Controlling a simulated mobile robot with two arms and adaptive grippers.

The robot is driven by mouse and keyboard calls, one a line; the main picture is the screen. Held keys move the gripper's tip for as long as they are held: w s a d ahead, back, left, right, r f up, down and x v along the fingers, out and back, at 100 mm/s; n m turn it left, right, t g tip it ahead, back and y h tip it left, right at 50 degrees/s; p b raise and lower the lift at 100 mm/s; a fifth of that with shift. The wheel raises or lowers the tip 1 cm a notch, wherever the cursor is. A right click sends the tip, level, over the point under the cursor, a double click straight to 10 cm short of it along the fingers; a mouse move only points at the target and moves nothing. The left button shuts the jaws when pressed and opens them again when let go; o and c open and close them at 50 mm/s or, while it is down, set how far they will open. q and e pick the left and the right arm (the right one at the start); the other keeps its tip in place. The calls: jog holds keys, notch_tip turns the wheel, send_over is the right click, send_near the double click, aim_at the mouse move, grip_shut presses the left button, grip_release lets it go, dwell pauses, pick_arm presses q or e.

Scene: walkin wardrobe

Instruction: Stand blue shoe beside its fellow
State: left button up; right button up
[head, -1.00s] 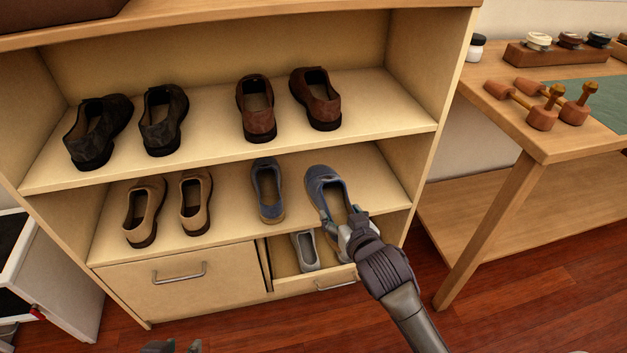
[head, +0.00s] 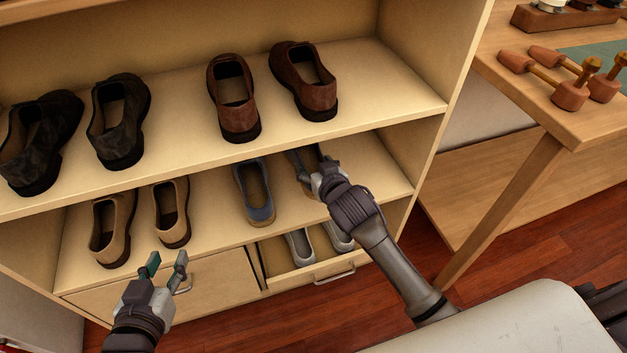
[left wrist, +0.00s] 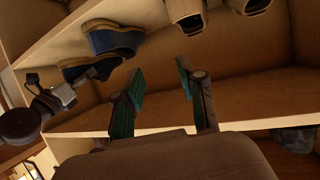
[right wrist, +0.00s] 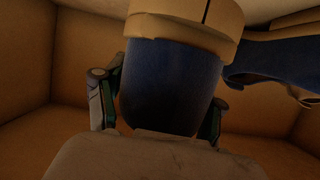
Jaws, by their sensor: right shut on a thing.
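One blue shoe (head: 253,192) stands on the lower shelf with its heel toward the front. It shows in the left wrist view (left wrist: 113,38) and at the right of the right wrist view (right wrist: 270,65). My right gripper (head: 320,180) is shut on the heel of the other blue shoe (head: 301,160), just right of its fellow with a gap between. The gripper and upper shelf partly hide this shoe; its heel fills the right wrist view (right wrist: 170,85). I cannot tell whether its sole touches the shelf. My left gripper (head: 166,262) is open and empty before the lower drawers.
Tan shoes (head: 171,212) stand left on the lower shelf (head: 377,172). Black and brown shoes stand on the upper shelf (head: 180,118), whose edge overhangs the right gripper. Grey shoes (head: 300,245) lie in the open drawer below. A workbench (head: 570,130) stands to the right.

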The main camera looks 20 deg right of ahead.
jog(key=shift+f, duration=0.55)
notch_tip(320, 180, down, 3)
jog(key=shift+f+b, duration=0.1)
jog(key=shift+b, duration=0.8)
jog(key=shift+f, duration=0.1)
jog(key=o, duration=1.5)
pick_arm(q)
notch_tip(320, 180, up, 8)
jog(key=w+d+t+h, duration=0.1)
jog(key=w+t, duration=0.1)
jog(key=t, duration=0.3)
jog(key=shift+d+r+h, duration=0.25)
jog(key=shift+d+h, duration=0.15)
jog(key=shift+w, duration=0.1)
